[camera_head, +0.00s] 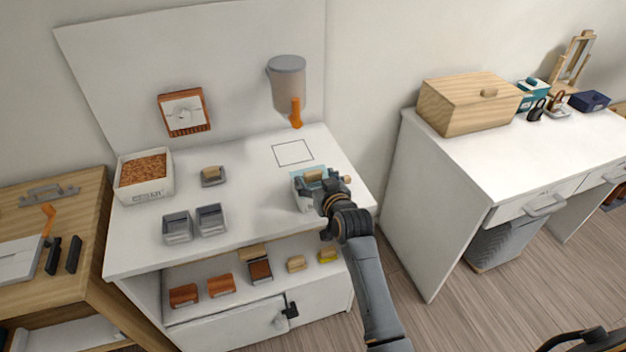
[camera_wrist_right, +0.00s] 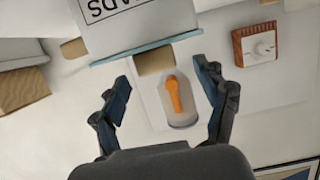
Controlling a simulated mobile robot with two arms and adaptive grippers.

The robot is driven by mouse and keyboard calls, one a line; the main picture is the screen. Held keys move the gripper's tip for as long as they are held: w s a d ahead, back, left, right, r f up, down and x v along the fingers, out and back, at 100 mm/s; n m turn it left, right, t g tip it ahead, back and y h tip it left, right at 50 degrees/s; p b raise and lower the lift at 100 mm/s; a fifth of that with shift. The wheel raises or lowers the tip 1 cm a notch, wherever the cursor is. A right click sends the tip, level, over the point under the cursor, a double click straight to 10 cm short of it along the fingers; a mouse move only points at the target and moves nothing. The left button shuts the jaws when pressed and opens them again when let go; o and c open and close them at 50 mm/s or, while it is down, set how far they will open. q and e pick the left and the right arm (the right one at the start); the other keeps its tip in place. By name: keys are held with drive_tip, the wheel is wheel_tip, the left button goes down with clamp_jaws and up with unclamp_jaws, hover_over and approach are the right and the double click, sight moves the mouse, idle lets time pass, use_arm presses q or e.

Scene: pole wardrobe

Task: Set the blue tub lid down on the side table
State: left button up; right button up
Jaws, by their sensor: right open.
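The blue tub lid (camera_head: 304,177) sits on a white tub (camera_head: 309,200) at the right front of the white workbench. It has a light wooden handle (camera_head: 314,176). My right gripper (camera_head: 328,186) is at the lid and partly hides it and the tub. In the wrist view the lid shows as a thin blue edge (camera_wrist_right: 115,57) on the tub, with its wooden handle (camera_wrist_right: 154,62) between the spread fingers of my right gripper (camera_wrist_right: 163,80). The fingers are open, with a gap on each side of the handle. My left gripper is not in view.
A wooden table (camera_head: 92,195) stands left, holding tools. A white desk (camera_head: 510,155) stands right, with a wooden box (camera_head: 466,107) and clear surface in front. The bench holds a white bin (camera_head: 144,194), grey trays (camera_head: 177,229) and an outlined square (camera_head: 292,152); a dispenser (camera_head: 287,85) hangs behind.

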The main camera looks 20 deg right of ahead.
sight(313, 171)
drive_tip(key=x, duration=0.3)
drive_tip(key=shift+w+d, duration=0.2)
drive_tip(key=shift+w, duration=0.15)
drive_tip(key=shift+s, duration=0.1)
drive_tip(key=c, duration=1.1)
drive_tip(key=shift+r, duration=0.2)
drive_tip(key=shift+c, duration=0.2)
